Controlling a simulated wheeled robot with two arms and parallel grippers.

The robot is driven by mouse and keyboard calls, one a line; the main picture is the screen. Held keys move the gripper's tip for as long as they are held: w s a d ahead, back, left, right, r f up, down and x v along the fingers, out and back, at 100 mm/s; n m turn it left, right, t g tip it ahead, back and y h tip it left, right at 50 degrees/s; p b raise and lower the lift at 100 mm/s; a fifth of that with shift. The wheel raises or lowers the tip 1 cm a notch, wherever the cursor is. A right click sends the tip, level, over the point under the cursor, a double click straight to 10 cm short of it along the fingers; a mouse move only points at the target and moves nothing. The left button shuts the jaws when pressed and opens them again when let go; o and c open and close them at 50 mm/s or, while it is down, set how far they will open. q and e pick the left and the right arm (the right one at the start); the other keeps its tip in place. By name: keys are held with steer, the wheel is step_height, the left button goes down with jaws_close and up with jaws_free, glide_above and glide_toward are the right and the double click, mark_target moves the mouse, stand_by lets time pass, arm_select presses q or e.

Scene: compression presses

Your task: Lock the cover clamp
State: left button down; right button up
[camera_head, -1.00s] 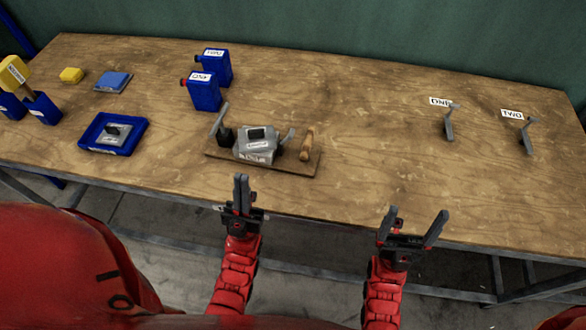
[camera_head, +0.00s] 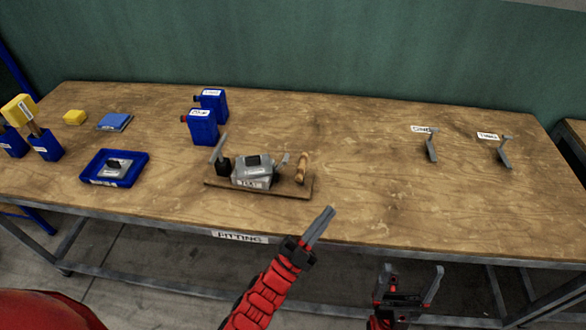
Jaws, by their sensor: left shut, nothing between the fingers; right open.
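A grey metal box with a cover (camera_head: 252,171) sits on a wooden base board (camera_head: 225,187) near the table's front edge. A dark upright clamp lever (camera_head: 219,150) stands at the box's left, and a small grey lever (camera_head: 282,161) sticks up at its right. A wooden handle (camera_head: 302,168) stands at the board's right end. Whether the clamp is locked cannot be told. My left gripper (camera_head: 322,222) is shut and empty, in front of the board and to its right, apart from it. My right gripper (camera_head: 413,275) is open and empty, below the table's front edge.
Blue canisters (camera_head: 202,127) stand behind the board. A blue tray (camera_head: 96,180) with a grey part lies at left, near a blue block (camera_head: 115,121) and a yellow block (camera_head: 75,117). Two grey brackets (camera_head: 431,148) (camera_head: 504,152) stand at right. The table (camera_head: 370,180) between is clear.

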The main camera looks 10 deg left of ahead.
arm_select(q)
steer(key=w+d+f+g+y, duration=0.1)
steer(key=w+f+y, duration=0.1)
steer(key=f, duration=0.1)
steer(key=w+d+f+m+g+y, duration=0.1)
steer(key=w+d+f+y, duration=0.1)
steer(key=w+f+y, duration=0.1)
steer(key=w+d+f+m+g+y, duration=0.1)
steer(key=w+f+y, duration=0.1)
steer(key=w+f, duration=0.1)
steer(key=shift+w+d+f+y, duration=0.25)
steer(key=shift+f+y, duration=0.05)
steer(key=shift+f, duration=0.1)
steer(key=w+a+y, duration=0.1)
steer(key=y, duration=0.1)
steer(key=w+a+y, duration=0.1)
steer(key=y, duration=0.1)
steer(key=shift+a+r, duration=0.2)
steer(key=shift+a, duration=0.1)
steer(key=a+r+n+y, duration=0.3)
steer(key=a+r+y, duration=0.2)
steer(key=a+y, duration=0.1)
steer(key=shift+t+y, duration=0.4)
steer(key=shift+y, duration=0.2)
steer(key=shift+w+r, duration=0.1)
